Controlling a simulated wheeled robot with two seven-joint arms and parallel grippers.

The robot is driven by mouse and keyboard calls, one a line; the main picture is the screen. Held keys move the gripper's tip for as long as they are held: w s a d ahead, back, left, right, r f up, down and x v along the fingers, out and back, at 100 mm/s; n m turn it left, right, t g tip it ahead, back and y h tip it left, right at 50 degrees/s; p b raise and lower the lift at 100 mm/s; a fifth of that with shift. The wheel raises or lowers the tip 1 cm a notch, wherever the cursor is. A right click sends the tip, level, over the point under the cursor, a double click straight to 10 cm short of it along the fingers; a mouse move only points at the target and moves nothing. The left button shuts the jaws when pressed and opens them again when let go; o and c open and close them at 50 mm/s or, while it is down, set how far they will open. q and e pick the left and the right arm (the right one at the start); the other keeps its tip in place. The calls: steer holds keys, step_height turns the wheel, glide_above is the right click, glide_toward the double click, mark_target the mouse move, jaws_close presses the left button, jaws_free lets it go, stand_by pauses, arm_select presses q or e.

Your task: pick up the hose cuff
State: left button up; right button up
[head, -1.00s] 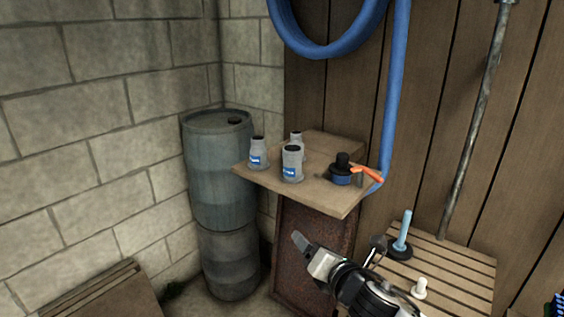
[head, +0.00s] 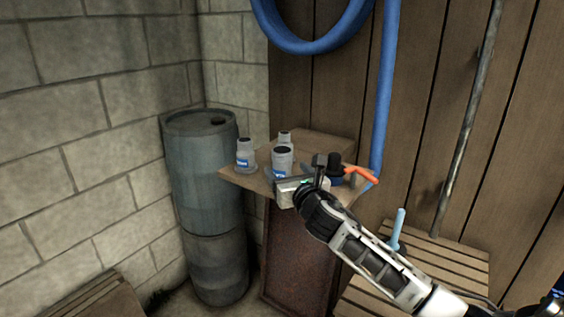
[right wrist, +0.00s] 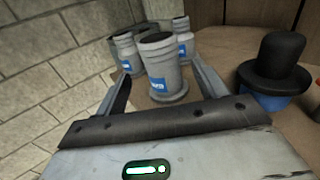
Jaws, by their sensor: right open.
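Three grey hose cuffs with blue labels stand upright on a wooden shelf top (head: 232,172). The front cuff (head: 282,158) is nearest my right gripper (head: 293,177), with a left cuff (head: 244,157) and a back cuff (head: 285,136) behind it. My right gripper is open, at the shelf's front edge. In the right wrist view the front cuff (right wrist: 158,70) appears between the two fingers, with space on both sides; I see no contact. The other two cuffs are just beyond it. My left gripper is not in view.
A black-and-blue valve (right wrist: 270,68) with an orange handle (head: 361,175) stands close right of the gripper. A blue hose (head: 384,90) hangs behind it. A barrel stack (head: 200,185) stands left, a slatted bench (head: 440,262) lower right.

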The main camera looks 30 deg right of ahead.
mark_target(286, 168)
steer(key=x, duration=0.4)
steer(key=shift+w+d+f, duration=0.15)
steer(key=shift+w+d, duration=0.05)
steer(key=shift+w, duration=0.15)
steer(key=shift+w+d, duration=0.1)
steer(key=shift+w, duration=0.25)
steer(key=c, duration=1)
steer(key=shift+c, duration=0.3)
